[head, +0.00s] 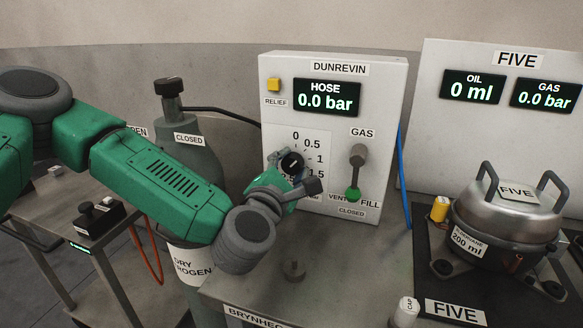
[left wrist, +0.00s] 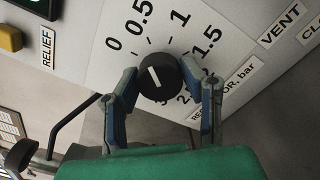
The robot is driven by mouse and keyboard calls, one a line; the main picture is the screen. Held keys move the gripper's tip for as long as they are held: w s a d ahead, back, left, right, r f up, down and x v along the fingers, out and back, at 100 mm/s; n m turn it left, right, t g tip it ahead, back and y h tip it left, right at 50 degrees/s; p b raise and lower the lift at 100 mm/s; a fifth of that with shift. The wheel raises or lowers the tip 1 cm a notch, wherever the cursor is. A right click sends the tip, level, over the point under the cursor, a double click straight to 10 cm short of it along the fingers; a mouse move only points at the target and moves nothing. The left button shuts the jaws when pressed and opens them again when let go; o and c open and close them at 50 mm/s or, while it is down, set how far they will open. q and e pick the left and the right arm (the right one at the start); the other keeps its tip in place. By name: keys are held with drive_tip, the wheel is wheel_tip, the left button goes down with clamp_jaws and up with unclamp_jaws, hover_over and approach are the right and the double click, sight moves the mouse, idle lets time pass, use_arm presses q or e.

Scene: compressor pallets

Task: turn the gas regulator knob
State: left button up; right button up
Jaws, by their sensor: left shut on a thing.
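The gas regulator knob (head: 291,162) is a round black knob with a white line, on a numbered bar dial on the front of the white DUNREVIN panel (head: 388,140). In the left wrist view the knob (left wrist: 157,78) sits between the two fingers. My left gripper (head: 284,178) is shut on the knob, one finger on each side. The white line lies tilted across the knob's face; I cannot tell its exact reading. The HOSE display (head: 327,97) reads 0.0 bar. My right gripper is not in view.
A GAS lever (head: 358,157) with a green ball end, near VENT and FILL labels, is right of the dial. A yellow RELIEF button (head: 273,85) is above left. A gas cylinder (head: 187,140) stands behind my arm. A steel compressor (head: 512,212) stands at the right.

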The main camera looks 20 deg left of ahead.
use_arm(q)
drive_tip(key=shift+f, duration=0.4)
drive_tip(key=o, duration=1.1)
drive_tip(key=shift+o, duration=0.2)
drive_tip(key=shift+r, duration=0.1)
drive_tip(key=shift+r, duration=0.1)
drive_tip(key=shift+s, duration=0.35)
drive_tip(key=s, duration=0.6)
drive_tip(key=shift+s+a+f, duration=0.15)
drive_tip(key=shift+s+f, duration=0.05)
drive_tip(key=shift+s, duration=0.15)
drive_tip(key=shift+r, duration=0.1)
